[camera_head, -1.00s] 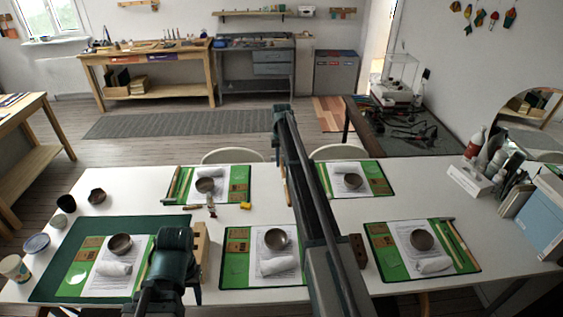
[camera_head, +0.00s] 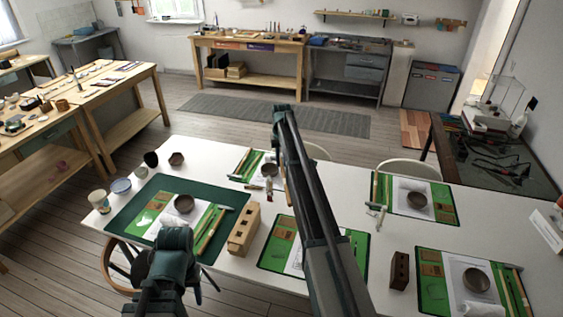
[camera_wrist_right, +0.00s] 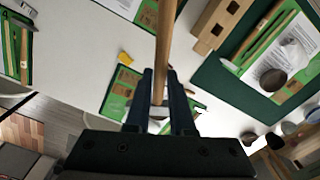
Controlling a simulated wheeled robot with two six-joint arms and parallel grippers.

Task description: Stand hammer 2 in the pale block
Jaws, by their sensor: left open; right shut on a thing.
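The pale block (camera_head: 244,230), light wood with dark square holes, stands on the white table beside the dark green mat; it also shows at the top of the right wrist view (camera_wrist_right: 212,28). My right gripper (camera_wrist_right: 162,82) is shut on a wooden handle (camera_wrist_right: 165,35), which I take for hammer 2. The handle shows only as a sliver behind my right arm in the head view (camera_head: 287,190). The held hammer's head is not clear. My left gripper (camera_head: 197,285), partly hidden by its wrist, is open near the table's front edge, below the pale block.
The dark green mat (camera_head: 124,218) carries a bowl (camera_head: 184,204), papers and a hammer (camera_head: 210,225). A dark block (camera_head: 399,270) stands right of my arm. Several green place settings cover the table. Cups and a blue dish (camera_head: 121,186) stand at the left end.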

